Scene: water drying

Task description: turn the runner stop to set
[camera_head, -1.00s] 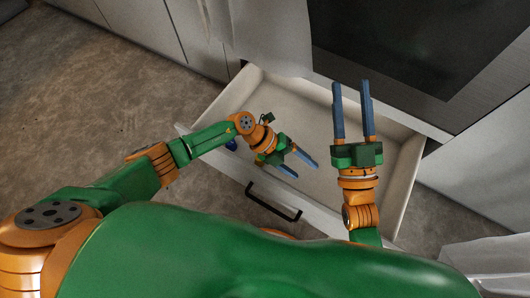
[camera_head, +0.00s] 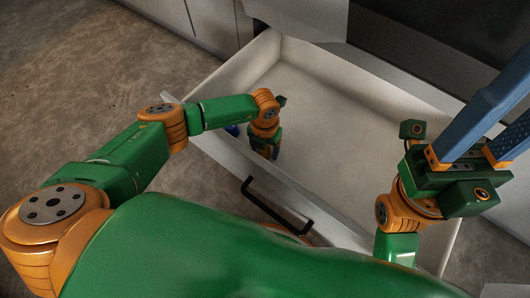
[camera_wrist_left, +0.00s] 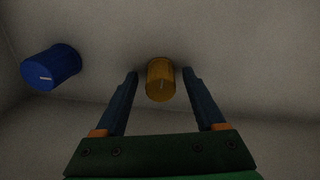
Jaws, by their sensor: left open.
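In the left wrist view, a yellow-orange knob (camera_wrist_left: 161,80) with a small pale mark sits between the two fingertips of my left gripper (camera_wrist_left: 160,73). The fingers are open, with a gap on each side of the knob. A blue knob (camera_wrist_left: 50,68) with a white line mark is to the left, outside the fingers. In the head view my left gripper (camera_head: 264,143) points down at the drawer's left side, its fingertips hidden. My right gripper (camera_head: 494,128) is open and empty at the right. I cannot tell which knob is the runner stop.
An open pale drawer (camera_head: 345,150) lies below both arms, and its inside looks empty. Its black handle (camera_head: 275,208) is at the front. A small blue thing (camera_head: 233,130) shows beside the left arm. Cabinet fronts and a dark oven panel stand behind.

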